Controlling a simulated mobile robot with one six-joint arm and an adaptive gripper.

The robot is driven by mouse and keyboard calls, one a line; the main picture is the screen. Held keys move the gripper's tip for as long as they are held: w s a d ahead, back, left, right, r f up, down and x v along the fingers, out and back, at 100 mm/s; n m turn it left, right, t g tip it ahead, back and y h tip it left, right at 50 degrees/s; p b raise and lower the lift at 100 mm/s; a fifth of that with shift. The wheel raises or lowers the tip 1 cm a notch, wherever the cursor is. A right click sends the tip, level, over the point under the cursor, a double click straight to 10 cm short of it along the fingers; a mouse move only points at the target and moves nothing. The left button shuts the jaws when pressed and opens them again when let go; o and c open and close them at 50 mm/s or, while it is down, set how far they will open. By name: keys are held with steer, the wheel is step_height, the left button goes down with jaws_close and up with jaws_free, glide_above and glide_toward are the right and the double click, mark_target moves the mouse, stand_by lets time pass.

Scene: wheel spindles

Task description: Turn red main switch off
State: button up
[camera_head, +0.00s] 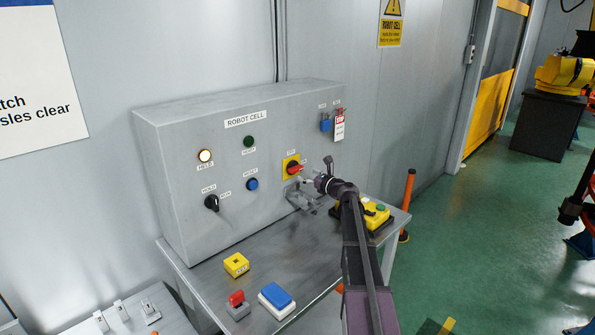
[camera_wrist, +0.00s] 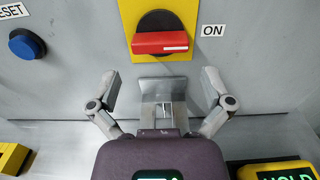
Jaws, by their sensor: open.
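The red main switch is a red bar handle on a black round base over a yellow plate. It shows on the front of the grey control box in the head view (camera_head: 295,169) and at the top middle of the wrist view (camera_wrist: 160,43). Its handle lies horizontal, with a white mark at its right end, toward the ON label (camera_wrist: 213,31). My gripper (camera_head: 304,190) is open just below the switch. In the wrist view its two fingers (camera_wrist: 162,92) stand apart, below the handle and clear of it, with nothing held.
On the table (camera_head: 212,280) lie a yellow block (camera_head: 236,265), a blue-topped pedal (camera_head: 277,297) and a yellow HOLD box (camera_head: 376,215).

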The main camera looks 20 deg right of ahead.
mark_target(298, 170)
steer(key=shift+x, duration=3)
steer(key=c, duration=0.8)
